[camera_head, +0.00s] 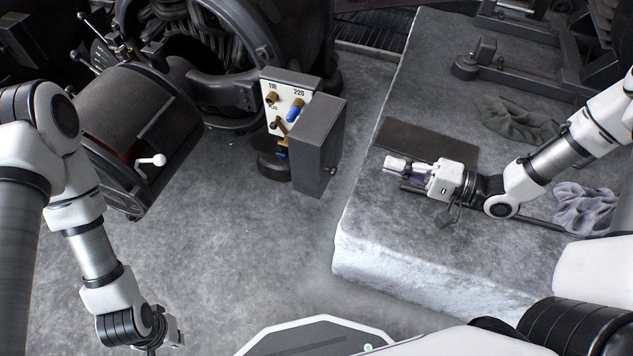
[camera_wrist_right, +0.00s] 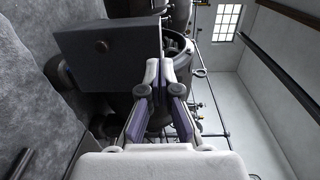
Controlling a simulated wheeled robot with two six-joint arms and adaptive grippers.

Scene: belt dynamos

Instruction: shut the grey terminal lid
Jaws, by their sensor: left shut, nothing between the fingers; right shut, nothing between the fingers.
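The grey terminal lid (camera_head: 319,148) stands swung open at the right of the terminal box (camera_head: 289,104). The box's pale face, marked 110 and 220, with brass and blue terminals, is exposed. In the right wrist view the lid (camera_wrist_right: 110,55) is a grey panel with a small brown knob, left of and beyond the fingertips. My right gripper (camera_head: 393,164) is shut and empty, to the right of the lid and apart from it, above the stone block. Its fingers (camera_wrist_right: 166,70) also show in the right wrist view. My left gripper (camera_head: 165,338) is shut and low at the bottom left, far from the lid.
The dynamo (camera_head: 220,50) stands behind the box, with a dark drum housing (camera_head: 135,115) and white-knobbed lever (camera_head: 152,160) to its left. The stone block (camera_head: 390,230) carries a dark plate (camera_head: 430,140) and crumpled cloths (camera_head: 520,122). The floor before the box is clear.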

